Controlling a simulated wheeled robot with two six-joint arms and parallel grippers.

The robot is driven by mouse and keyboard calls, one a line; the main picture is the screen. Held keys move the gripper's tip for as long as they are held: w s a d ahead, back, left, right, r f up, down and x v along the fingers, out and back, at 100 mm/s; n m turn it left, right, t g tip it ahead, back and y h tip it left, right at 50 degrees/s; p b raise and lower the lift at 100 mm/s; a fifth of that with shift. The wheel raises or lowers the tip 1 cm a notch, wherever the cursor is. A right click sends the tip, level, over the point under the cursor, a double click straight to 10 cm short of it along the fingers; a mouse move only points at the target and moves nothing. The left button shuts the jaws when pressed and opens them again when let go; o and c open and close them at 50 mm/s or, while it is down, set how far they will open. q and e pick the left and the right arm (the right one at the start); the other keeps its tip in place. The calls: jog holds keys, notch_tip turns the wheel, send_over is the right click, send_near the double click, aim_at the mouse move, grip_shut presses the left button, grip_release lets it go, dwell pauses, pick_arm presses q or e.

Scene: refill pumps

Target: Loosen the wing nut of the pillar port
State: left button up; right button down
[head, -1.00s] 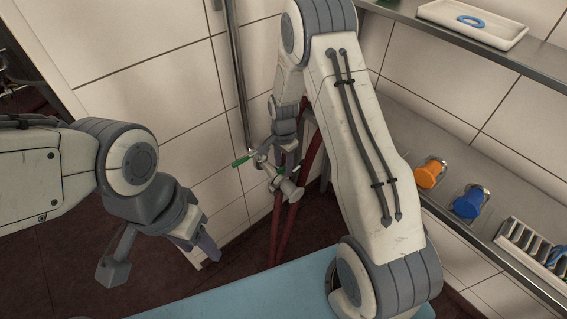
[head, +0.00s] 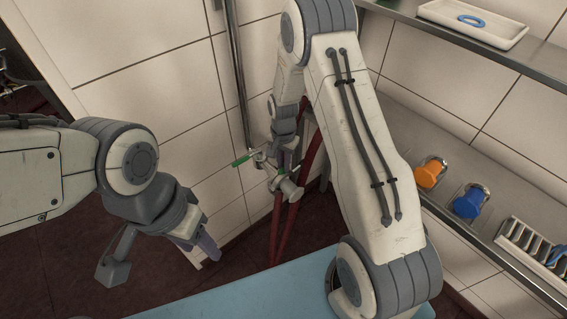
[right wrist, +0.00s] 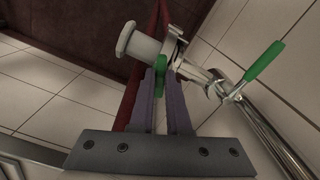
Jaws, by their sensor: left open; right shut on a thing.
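The pillar port is a pale metal fitting (head: 288,189) on the vertical pipe, with a pale round end piece in the right wrist view (right wrist: 137,42). A green wing nut (right wrist: 174,72) shows at the tips of my right gripper (right wrist: 168,78). The two purple fingers are shut on it, and they hide part of it. In the head view, my right gripper (head: 287,162) is at the fitting, mostly hidden by its own wrist and the pipe parts. My left gripper (head: 200,243) is open and empty, in front of the wall at the left, well away from the port.
A green lever (right wrist: 263,62) sticks out from the same fitting. Dark red hoses (head: 277,230) hang below it. A blue surface (head: 240,293) lies in front. At the right are a shelf with a white tray (head: 455,22), an orange cap (head: 430,175), a blue cap (head: 470,203) and a rack (head: 520,243).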

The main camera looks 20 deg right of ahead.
jog(key=n, duration=0.4)
jog(key=shift+n, duration=0.3)
jog(key=n, duration=0.3)
jog(key=shift+n, duration=0.4)
jog(key=n, duration=1)
jog(key=shift+n, duration=0.4)
jog(key=n, duration=0.4)
jog(key=shift+r+p, duration=0.1)
jog(key=shift+p, duration=0.3)
jog(key=n, duration=0.5)
jog(key=shift+w, duration=0.1)
jog(key=shift+n+p, duration=0.3)
jog(key=shift+n, duration=1.3)
